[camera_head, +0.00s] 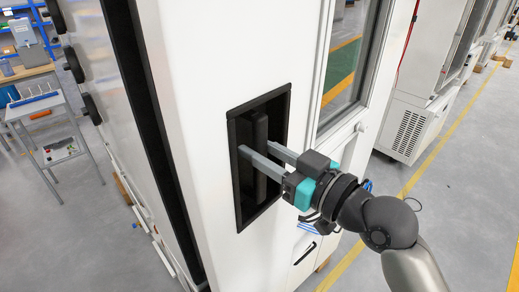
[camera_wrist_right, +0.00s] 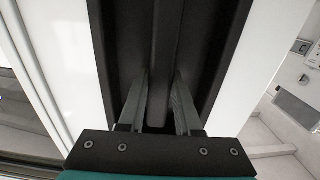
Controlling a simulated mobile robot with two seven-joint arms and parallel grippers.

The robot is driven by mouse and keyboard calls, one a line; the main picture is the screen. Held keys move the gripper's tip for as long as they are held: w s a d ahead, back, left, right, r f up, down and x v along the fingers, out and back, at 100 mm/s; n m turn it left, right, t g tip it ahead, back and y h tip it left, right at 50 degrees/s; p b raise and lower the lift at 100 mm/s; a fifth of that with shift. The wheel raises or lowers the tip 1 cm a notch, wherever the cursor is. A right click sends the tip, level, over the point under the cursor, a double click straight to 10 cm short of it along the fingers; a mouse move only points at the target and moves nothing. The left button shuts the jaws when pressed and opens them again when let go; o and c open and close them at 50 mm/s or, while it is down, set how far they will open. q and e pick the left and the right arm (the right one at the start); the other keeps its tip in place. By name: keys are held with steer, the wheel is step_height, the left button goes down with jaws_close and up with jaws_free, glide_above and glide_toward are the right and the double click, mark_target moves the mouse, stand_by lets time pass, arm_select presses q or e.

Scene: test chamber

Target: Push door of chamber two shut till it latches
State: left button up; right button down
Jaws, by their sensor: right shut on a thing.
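The white chamber door (camera_head: 215,60) fills the middle of the head view, with a window on its right. A black recess (camera_head: 240,205) in it holds a vertical black handle bar (camera_head: 261,130). My right gripper (camera_head: 257,151) reaches into the recess from the right, shut on the bar with one finger on each side. The wrist view also shows the bar (camera_wrist_right: 160,50) between the fingers of my right gripper (camera_wrist_right: 158,100). A black strip (camera_head: 150,90) runs down the door's left edge; I cannot tell whether the door is latched. My left gripper is out of view.
Black rounded knobs (camera_head: 72,63) line the white side left of the door. A small trolley (camera_head: 45,130) stands at far left. Another white cabinet (camera_head: 410,125) stands at the right. Grey floor (camera_head: 450,200) with a yellow line is clear there.

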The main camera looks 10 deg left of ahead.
steer(key=c, duration=1)
jaws_free()
steer(key=o, duration=0.3)
steer(key=shift+s+d+r, duration=0.1)
steer(key=shift+s, duration=0.1)
steer(key=shift+o, duration=0.5)
steer(key=shift+w, duration=0.1)
steer(key=v, duration=1.5)
